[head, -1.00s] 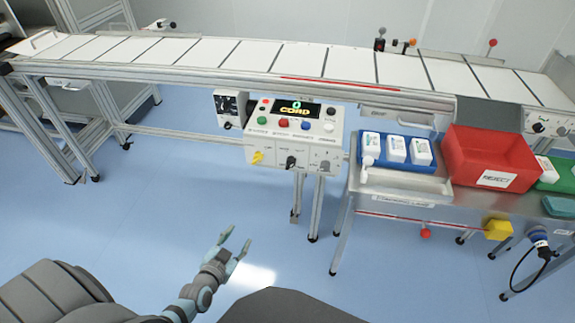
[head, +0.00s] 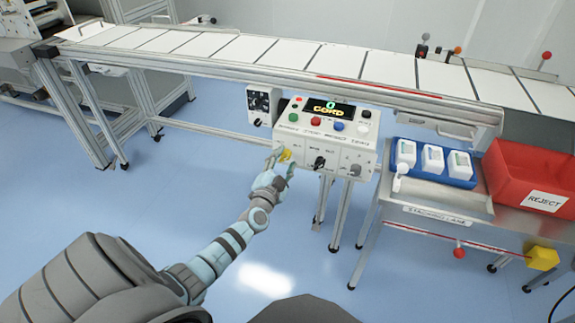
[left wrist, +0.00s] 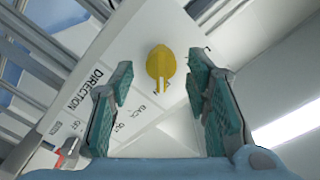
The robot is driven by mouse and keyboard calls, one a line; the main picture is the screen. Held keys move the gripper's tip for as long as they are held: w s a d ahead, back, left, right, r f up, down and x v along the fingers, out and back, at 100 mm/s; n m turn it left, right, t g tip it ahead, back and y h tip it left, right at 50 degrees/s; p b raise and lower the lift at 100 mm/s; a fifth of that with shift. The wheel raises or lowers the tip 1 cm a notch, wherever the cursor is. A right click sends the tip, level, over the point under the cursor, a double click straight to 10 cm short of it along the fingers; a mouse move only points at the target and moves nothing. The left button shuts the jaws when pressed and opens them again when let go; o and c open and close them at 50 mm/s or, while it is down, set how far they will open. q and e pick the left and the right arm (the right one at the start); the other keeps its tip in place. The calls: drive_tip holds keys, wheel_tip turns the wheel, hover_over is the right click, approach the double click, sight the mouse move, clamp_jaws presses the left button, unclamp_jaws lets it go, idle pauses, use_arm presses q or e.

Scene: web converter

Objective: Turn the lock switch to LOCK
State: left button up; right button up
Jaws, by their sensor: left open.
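The control box (head: 325,140) hangs under the conveyor's front rail, with a lit display and coloured buttons. On its lower front are a yellow knob (head: 285,156), a black switch (head: 319,163) and a grey knob (head: 356,168). The labels are too small for me to tell which is the lock switch. My left gripper (head: 281,162) is open at the yellow knob. In the left wrist view, the yellow knob (left wrist: 160,66) shows between the open fingers (left wrist: 160,80), with no clear contact. A DIRECTION label is readable beside it. My right gripper is not in view.
To the right, a steel table (head: 480,213) holds a blue tray (head: 400,176) of white bottles and a red REJECT bin (head: 515,178). The conveyor (head: 290,55) runs above. The floor in front is clear.

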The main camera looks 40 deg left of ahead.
use_arm(q)
drive_tip(key=shift+x, duration=0.95)
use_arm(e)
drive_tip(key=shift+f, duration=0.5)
